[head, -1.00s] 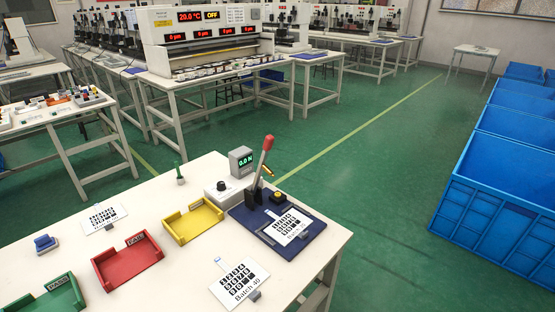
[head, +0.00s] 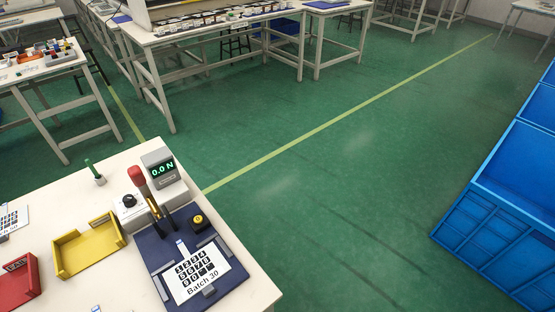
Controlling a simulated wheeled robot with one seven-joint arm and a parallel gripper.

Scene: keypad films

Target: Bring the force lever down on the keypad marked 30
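The keypad film marked Batch 30 (head: 199,274) lies on the dark blue fixture plate (head: 232,257) at the front right of the white table. The force lever (head: 145,189) stands at the plate's back left corner, with its red knob (head: 137,176) up and tilted back to the left. Behind it the grey force display (head: 162,169) reads 0.0 N. My gripper is not in view.
A yellow tray (head: 88,250) and a red tray (head: 17,285) stand left of the fixture. A white box with a black knob (head: 129,204) and a green-topped item (head: 95,173) stand behind. Blue crates (head: 510,215) are at right; the green floor between is clear.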

